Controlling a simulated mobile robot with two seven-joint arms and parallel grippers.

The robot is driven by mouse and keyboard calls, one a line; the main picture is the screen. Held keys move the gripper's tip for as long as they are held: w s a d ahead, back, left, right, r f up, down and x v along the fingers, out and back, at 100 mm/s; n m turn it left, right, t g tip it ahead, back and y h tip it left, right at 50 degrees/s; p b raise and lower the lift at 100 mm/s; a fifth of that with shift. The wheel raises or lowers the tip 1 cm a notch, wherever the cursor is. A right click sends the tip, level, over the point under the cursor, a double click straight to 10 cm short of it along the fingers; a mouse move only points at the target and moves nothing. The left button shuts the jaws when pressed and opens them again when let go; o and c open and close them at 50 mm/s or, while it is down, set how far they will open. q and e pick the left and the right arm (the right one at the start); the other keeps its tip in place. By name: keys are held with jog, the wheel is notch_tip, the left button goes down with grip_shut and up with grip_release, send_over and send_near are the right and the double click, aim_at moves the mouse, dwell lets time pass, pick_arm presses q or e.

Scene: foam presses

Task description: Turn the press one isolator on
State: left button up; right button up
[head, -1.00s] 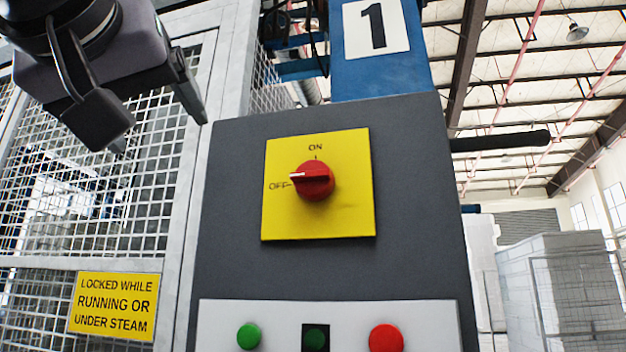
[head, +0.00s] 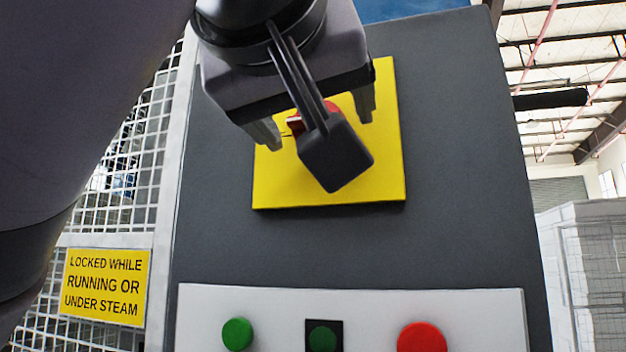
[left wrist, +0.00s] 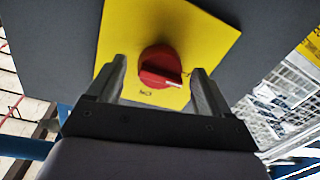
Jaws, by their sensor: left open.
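The isolator is a red rotary knob (head: 295,124) on a yellow plate (head: 330,190) on the dark grey panel. My left gripper (head: 317,128) is in front of it, with one finger to each side, and hides much of the knob and the lettering. In the left wrist view the open fingers (left wrist: 158,68) stand apart on either side of the knob (left wrist: 154,60), with gaps visible. The knob's white pointer faces the OFF side; the ON lettering (left wrist: 146,92) shows upside down. I cannot tell whether a finger touches the knob. My right gripper is out of view.
Below the plate, a pale strip (head: 270,310) carries a green button (head: 237,334), a dark green lamp (head: 323,337) and a red button (head: 422,338). A mesh fence with a yellow warning sign (head: 104,286) stands left. A black bar (head: 550,99) sticks out right.

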pick_arm(q)
jog(key=shift+w, duration=0.25)
jog(key=c, duration=1)
jog(key=shift+f+m, duration=0.1)
jog(key=shift+m, duration=0.3)
jog(key=shift+w+a+f+m+h+b, duration=0.1)
jog(key=shift+m+h+b, duration=0.35)
jog(key=shift+m, duration=4.1)
jog(key=shift+f+m+h+b, duration=0.1)
jog(key=shift+m+h+b, duration=0.35)
jog(key=shift+m, duration=4.1)
